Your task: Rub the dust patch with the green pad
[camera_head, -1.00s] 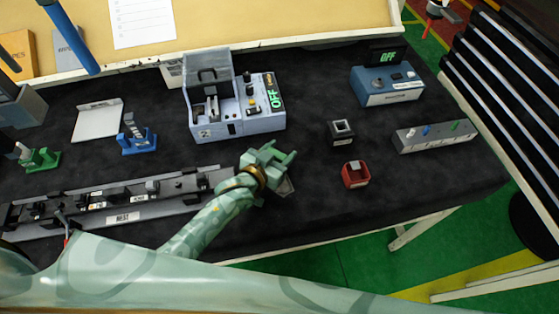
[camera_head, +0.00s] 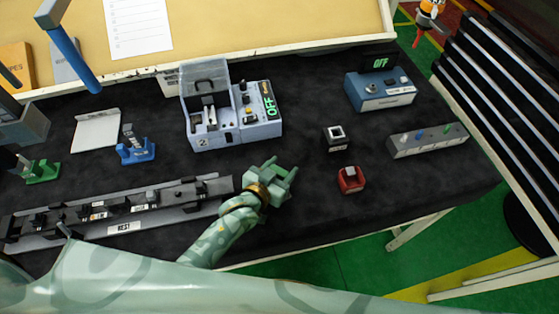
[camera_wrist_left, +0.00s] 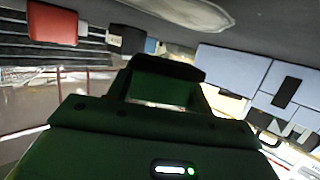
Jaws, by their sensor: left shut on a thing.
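My left gripper (camera_head: 283,171) is low over the black mat, left of the red block, with its fingers pointing up and right. In the left wrist view its jaws are shut on a dark green block (camera_wrist_left: 160,90), which looks like the green pad. A pale grey oval patch (camera_wrist_left: 185,11) lies on the dark surface at the top of that view, apart from the pad in the picture; it looks like the dust patch. In the head view the gripper hides that patch, and I cannot tell whether the pad touches the mat. My right gripper is not in view.
The red block (camera_head: 351,181) and a black box (camera_head: 336,139) stand right of the gripper. The blue-grey clip machine (camera_head: 231,115) is behind it, and a long grey rail fixture (camera_head: 123,209) is to its left. Bare mat (camera_head: 420,183) lies to the right.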

